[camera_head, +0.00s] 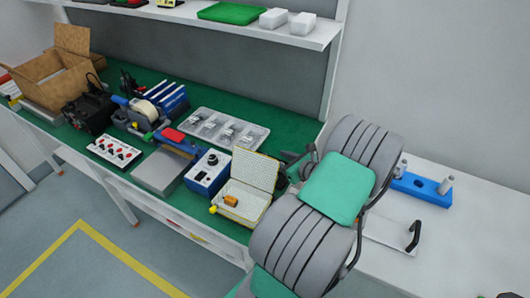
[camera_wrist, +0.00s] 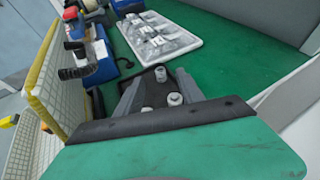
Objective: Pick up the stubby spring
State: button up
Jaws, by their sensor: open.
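My gripper (camera_wrist: 158,82) is open above the green bench mat, its grey fingers spread in the wrist view. Two small pale round pieces show between the fingers; I cannot tell whether they are loose or part of my gripper. In the head view my gripper (camera_head: 297,163) is dark, partly hidden by my arm, and just right of a yellow-edged open case (camera_head: 252,172). I cannot make out a stubby spring for certain in either view. A clear tray (camera_head: 223,129) of small bagged parts lies behind the case; it also shows in the wrist view (camera_wrist: 160,38).
A blue control box (camera_head: 207,172) stands left of the case, which also shows in the wrist view (camera_wrist: 48,75). A red-buttoned white panel (camera_head: 115,150) and cardboard box (camera_head: 55,72) are farther left. A blue block with pegs (camera_head: 422,189) sits on the right table. Green mat (camera_wrist: 235,75) is bare right of the tray.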

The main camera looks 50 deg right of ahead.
aim_at(267, 155)
jog(key=shift+a+f+m, duration=0.1)
jog(key=shift+m, duration=0.2)
jog(key=x, duration=0.7)
jog(key=shift+w+f, duration=0.15)
jog(key=shift+f, duration=0.15)
jog(key=shift+c, duration=0.5)
grip_shut()
